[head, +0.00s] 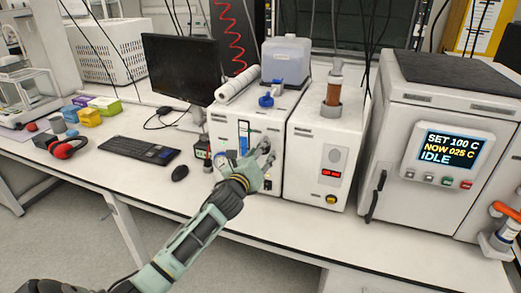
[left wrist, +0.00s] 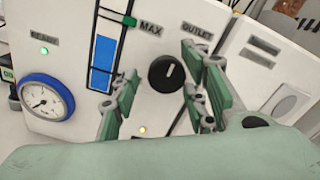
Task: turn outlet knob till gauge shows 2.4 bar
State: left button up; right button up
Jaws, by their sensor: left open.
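The outlet knob (left wrist: 167,73) is round and black with a white pointer line, under the OUTLET label on a white unit (head: 248,130). My left gripper (left wrist: 158,84) is open, one finger on each side of the knob in the picture; contact cannot be told. In the head view my left gripper (head: 264,158) is in front of the unit and hides the knob. My right gripper is not in view.
A second white unit (head: 316,150) with a red display stands close on the right. An oven-like box (head: 436,140) reading IDLE is further right. A mouse (head: 180,173) and keyboard (head: 140,150) lie left. Bench in front of the units is mostly clear.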

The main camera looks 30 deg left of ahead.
pick_arm(q)
jog(key=shift+w, duration=0.35)
jog(key=shift+c, duration=0.3)
jog(key=c, duration=1)
jog(key=shift+f+n, duration=0.1)
jog(key=shift+n, duration=0.2)
